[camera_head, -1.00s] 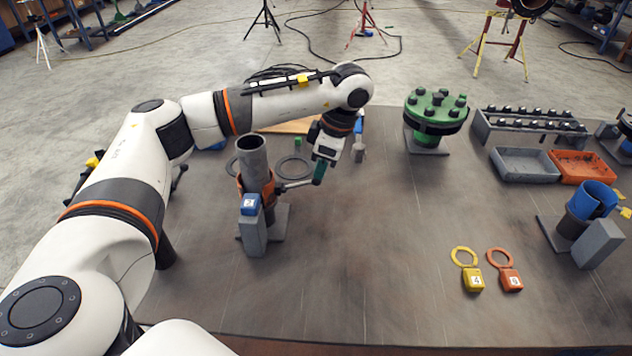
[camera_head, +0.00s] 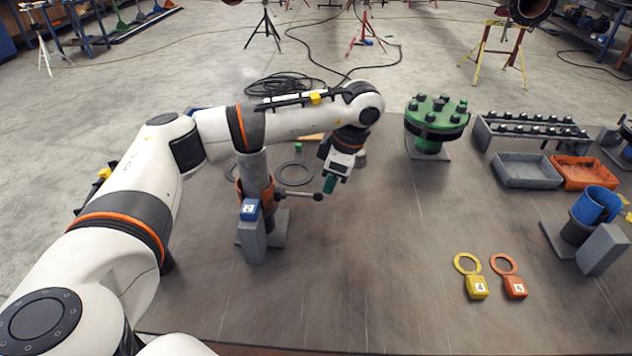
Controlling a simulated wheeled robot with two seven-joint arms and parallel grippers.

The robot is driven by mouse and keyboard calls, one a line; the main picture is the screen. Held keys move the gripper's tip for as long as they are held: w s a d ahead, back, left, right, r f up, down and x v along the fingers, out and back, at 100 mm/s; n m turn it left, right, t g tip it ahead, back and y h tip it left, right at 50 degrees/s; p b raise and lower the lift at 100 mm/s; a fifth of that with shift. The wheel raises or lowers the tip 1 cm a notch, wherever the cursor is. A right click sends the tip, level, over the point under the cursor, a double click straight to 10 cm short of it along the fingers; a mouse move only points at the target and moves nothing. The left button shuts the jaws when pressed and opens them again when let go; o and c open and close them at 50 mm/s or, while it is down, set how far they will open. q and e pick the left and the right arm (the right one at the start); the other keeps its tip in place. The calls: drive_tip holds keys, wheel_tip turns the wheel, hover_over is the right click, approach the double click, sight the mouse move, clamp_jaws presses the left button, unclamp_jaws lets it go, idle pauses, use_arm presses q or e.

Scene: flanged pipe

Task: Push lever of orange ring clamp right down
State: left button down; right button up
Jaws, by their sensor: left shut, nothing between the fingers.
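The orange ring clamp (camera_head: 242,190) sits around the upright grey pipe (camera_head: 255,172), partly hidden behind a grey block with a blue top. Its dark lever (camera_head: 297,194) sticks out to the right, roughly level, with a round knob at its end (camera_head: 318,196). My left gripper (camera_head: 329,186) is shut and empty, pointing down. Its greenish fingertips are just above and right of the lever's knob; I cannot tell whether they touch it. My right gripper is not in view.
The grey block with a blue top (camera_head: 251,232) stands in front of the pipe. A dark ring (camera_head: 294,174) lies behind the lever. A green flange with bolts (camera_head: 437,118) stands further right. Yellow (camera_head: 476,288) and orange (camera_head: 514,287) tags lie front right. The middle of the table is clear.

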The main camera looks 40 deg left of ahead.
use_arm(q)
drive_tip(key=shift+w+d+r, duration=0.2)
drive_tip(key=shift+d, duration=0.35)
drive_tip(key=shift+r, duration=0.1)
drive_tip(key=v, duration=1.1)
drive_tip(key=shift+d+r, duration=0.15)
drive_tip(key=shift+r, duration=0.2)
